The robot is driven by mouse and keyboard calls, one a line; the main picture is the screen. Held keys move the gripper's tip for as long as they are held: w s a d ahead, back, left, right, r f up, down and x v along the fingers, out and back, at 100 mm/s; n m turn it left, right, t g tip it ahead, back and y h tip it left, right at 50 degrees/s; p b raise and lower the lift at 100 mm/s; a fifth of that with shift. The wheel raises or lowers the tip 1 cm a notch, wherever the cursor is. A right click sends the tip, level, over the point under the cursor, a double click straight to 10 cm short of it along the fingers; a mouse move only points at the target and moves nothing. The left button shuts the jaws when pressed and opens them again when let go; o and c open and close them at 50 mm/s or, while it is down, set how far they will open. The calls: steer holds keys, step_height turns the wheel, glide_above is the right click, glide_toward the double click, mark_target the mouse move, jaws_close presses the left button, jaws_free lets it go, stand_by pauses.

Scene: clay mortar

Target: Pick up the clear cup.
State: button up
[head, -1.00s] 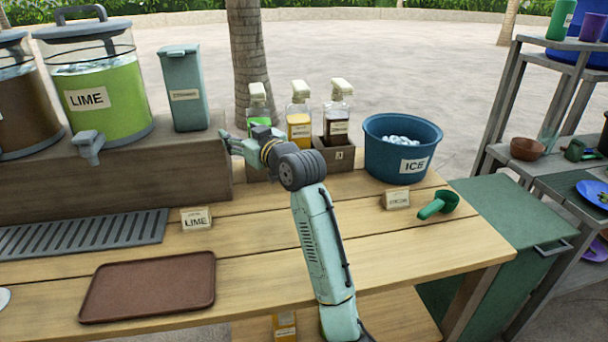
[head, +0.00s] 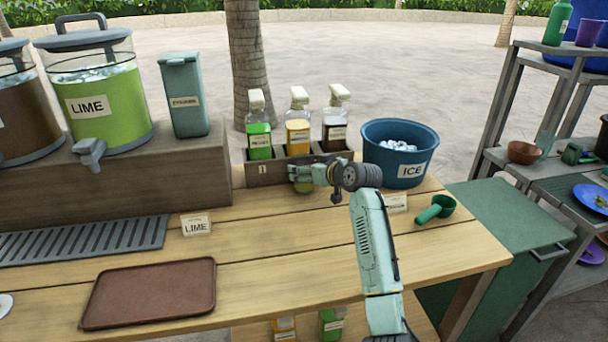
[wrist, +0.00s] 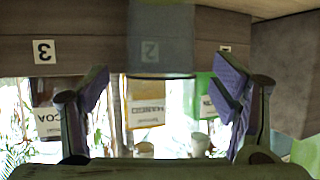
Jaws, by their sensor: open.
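A clear, faintly bluish cup (wrist: 160,38) shows in the upside-down wrist view. It stands in front of the number 2 label of the bottle box, and the label shows through it. My gripper (wrist: 162,80) is open, its two purple-padded fingers wide apart on either side of the cup's line. The cup looks a little beyond the fingertips; I cannot tell the exact gap. In the head view my gripper (head: 303,178) is low over the counter, just in front of the bottle box. I cannot make the cup out there.
The bottle box (head: 266,172) holds green, yellow and dark bottles. An ice bucket (head: 412,165), a small sign (head: 396,202) and a green scoop (head: 437,209) are on the right. A brown tray (head: 150,290) lies front left. Another clear glass (head: 545,142) stands on the right shelf.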

steer(key=x, duration=0.3)
steer(key=shift+w+a+p, duration=0.15)
steer(key=shift+p, duration=0.2)
steer(key=c, duration=1.3)
steer(key=shift+r+b, duration=0.15)
steer(key=shift+b, duration=0.15)
